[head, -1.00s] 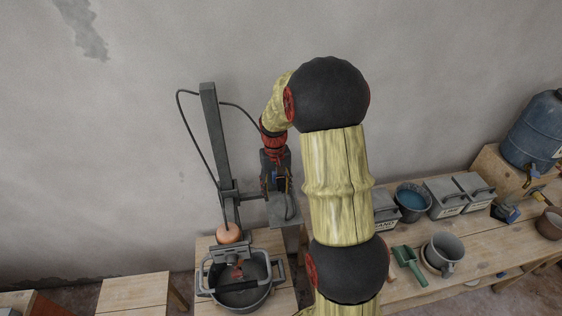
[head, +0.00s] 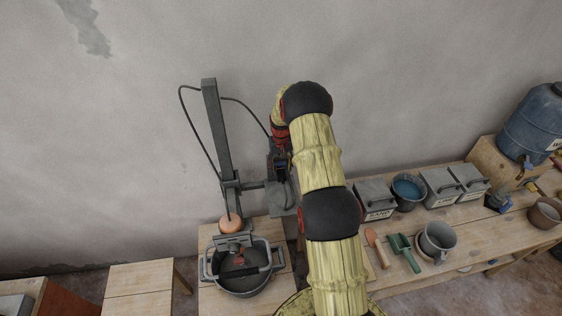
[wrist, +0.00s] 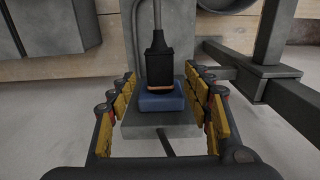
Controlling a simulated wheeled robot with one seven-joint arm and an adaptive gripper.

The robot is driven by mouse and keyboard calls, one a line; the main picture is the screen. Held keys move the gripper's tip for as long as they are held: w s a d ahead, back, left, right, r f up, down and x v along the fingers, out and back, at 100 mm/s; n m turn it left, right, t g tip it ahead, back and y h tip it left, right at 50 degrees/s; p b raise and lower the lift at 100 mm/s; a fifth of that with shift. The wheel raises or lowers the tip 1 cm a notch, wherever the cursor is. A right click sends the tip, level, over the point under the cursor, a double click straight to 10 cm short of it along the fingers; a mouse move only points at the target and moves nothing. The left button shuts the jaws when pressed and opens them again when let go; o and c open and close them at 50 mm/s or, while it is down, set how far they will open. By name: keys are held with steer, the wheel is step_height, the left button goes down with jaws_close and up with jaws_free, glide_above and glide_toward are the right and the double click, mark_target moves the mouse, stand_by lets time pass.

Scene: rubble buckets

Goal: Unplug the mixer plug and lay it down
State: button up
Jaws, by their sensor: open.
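The mixer plug (wrist: 158,57) is black with a thin orange band and a grey cable rising from it. In the wrist view it stands on a blue socket (wrist: 161,101) on a grey box (wrist: 130,128); the box also shows in the head view (head: 283,203). It appears seated in the socket. My gripper (wrist: 160,82) is open, with yellow-padded fingers on both sides of the plug and gaps to it. In the head view my gripper (head: 279,165) is beside the mixer stand (head: 218,135), and the plug is mostly hidden.
A pot (head: 240,282) stands under the mixer on a wooden table. A stand bar (wrist: 272,62) is close right of my gripper.

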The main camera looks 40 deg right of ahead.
mark_target(281, 171)
steer(key=shift+f, duration=1.55)
steer(key=shift+c, duration=0.4)
steer(key=c, duration=1.2)
jaws_close()
